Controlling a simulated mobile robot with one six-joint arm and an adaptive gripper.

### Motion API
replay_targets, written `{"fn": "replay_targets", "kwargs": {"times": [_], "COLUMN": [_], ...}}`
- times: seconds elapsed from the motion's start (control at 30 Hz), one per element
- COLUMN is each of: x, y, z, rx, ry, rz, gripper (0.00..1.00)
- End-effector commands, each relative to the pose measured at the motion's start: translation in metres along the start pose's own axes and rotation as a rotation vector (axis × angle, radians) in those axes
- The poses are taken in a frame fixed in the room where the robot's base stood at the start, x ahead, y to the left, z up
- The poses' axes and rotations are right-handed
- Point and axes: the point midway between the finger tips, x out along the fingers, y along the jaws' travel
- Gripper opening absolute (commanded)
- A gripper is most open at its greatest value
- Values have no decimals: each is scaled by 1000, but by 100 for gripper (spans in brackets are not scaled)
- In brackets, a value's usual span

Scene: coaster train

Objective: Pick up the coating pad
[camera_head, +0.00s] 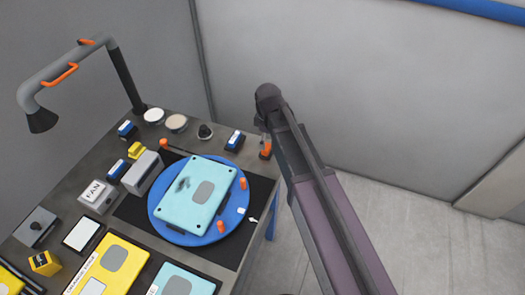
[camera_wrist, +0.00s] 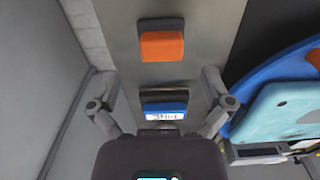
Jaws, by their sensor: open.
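No object can be told for certain as the coating pad. In the wrist view, a blue block with a white label (camera_wrist: 165,111) sits between the spread fingers of my gripper (camera_wrist: 162,104); the label is too small to read surely. An orange-topped block (camera_wrist: 162,46) lies straight beyond it, apart from the fingers. In the head view, the blue-and-white block (camera_head: 235,141) and the orange-topped block (camera_head: 266,150) stand at the far right corner of the bench. My gripper is open and empty above this corner, largely hidden behind my arm.
A teal plate (camera_head: 192,214) lies on a blue round turntable (camera_head: 160,229), close right of my gripper in the wrist view. The dark bench (camera_head: 190,140) also holds two pale discs, yellow and teal panels, and a bent lamp (camera_head: 110,62). A grey wall stands behind.

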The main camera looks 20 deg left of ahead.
Motion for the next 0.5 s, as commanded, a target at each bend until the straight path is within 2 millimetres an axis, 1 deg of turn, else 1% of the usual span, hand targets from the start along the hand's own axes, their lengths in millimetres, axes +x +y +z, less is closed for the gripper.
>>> {"fn": "replay_targets", "kwargs": {"times": [0.03,0.5], "x": [6,41], "y": [0,-1], "z": [0,0], "rx": [0,0], "ry": [0,0], "rz": [0,0], "gripper": [100,100]}}
